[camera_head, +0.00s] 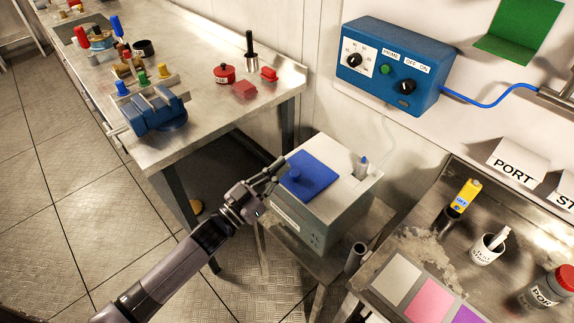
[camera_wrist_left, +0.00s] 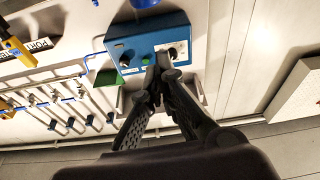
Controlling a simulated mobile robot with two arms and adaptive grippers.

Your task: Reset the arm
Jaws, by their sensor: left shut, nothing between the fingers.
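My left arm reaches in from the lower left of the head view. Its gripper (camera_head: 277,167) is shut and empty, beside the left edge of the blue lid (camera_head: 311,176) on the grey box (camera_head: 318,222). In the head view the fingertips overlap the lid's edge; I cannot tell whether they touch it. In the left wrist view the shut fingers (camera_wrist_left: 159,66) point up in front of the blue control box (camera_wrist_left: 148,42). My right gripper does not show.
The wall control box (camera_head: 390,67) hangs behind the grey box. A metal workbench (camera_head: 200,45) with a blue vise (camera_head: 158,112) stands at the left. A counter at the right holds a white cup (camera_head: 487,250) and a red-capped bottle (camera_head: 548,288). Floor is open at far left.

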